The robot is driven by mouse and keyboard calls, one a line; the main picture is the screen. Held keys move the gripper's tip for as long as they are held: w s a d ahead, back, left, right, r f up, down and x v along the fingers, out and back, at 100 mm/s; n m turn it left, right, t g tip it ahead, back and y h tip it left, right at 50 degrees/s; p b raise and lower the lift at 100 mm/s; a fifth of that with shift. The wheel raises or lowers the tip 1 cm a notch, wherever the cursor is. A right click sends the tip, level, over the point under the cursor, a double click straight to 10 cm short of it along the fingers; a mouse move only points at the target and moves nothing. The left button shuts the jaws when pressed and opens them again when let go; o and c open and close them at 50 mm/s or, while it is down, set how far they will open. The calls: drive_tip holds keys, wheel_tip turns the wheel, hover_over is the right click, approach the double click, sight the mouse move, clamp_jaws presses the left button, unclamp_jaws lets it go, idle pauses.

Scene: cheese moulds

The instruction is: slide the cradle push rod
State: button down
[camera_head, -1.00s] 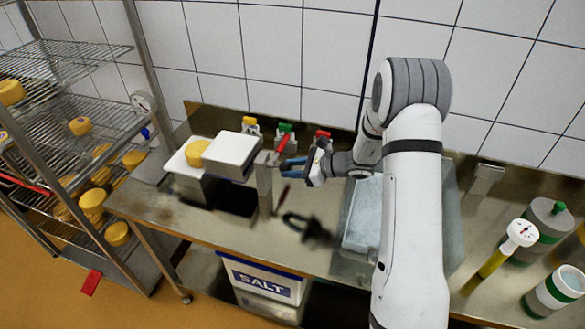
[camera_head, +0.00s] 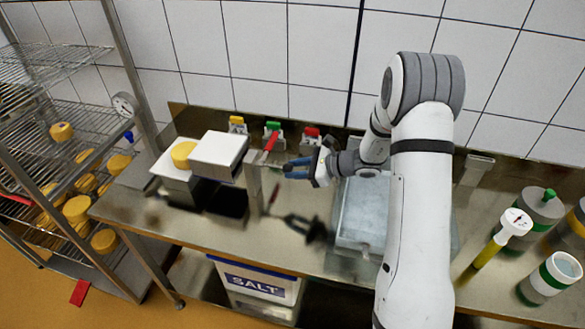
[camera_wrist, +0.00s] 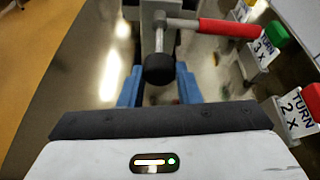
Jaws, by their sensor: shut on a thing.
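The cradle push rod shows in the wrist view as a short grey rod with a black knob (camera_wrist: 159,68) at its near end. A red handle (camera_wrist: 230,28) sticks out to the right from the metal fitting behind it. In the head view the red handle (camera_head: 273,139) sits on top of the upright metal post (camera_head: 253,185). My gripper (camera_head: 293,168) is right of the post, its blue fingers pointing left. In the wrist view the blue fingers lie on either side of the black knob, shut on it. The fingertips' contact is partly hidden behind the knob.
Left of the post are a white block (camera_head: 219,153) and a yellow cheese (camera_head: 183,154). Clamps with yellow, green and red tops line the wall, and green (camera_wrist: 277,33) and red ones show in the wrist view. A grey basin (camera_head: 362,215) lies under my arm.

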drive_tip(key=c, duration=1.1)
unclamp_jaws()
drive_tip(key=shift+o, duration=0.2)
drive_tip(key=shift+d, duration=0.1)
drive_tip(key=b+v, duration=0.1)
drive_tip(key=v, duration=0.6)
drive_tip(key=shift+d+r+b, duration=0.2)
drive_tip(key=shift+d+b, duration=0.05)
drive_tip(key=shift+b, duration=0.15)
drive_tip(key=shift+s, duration=0.1)
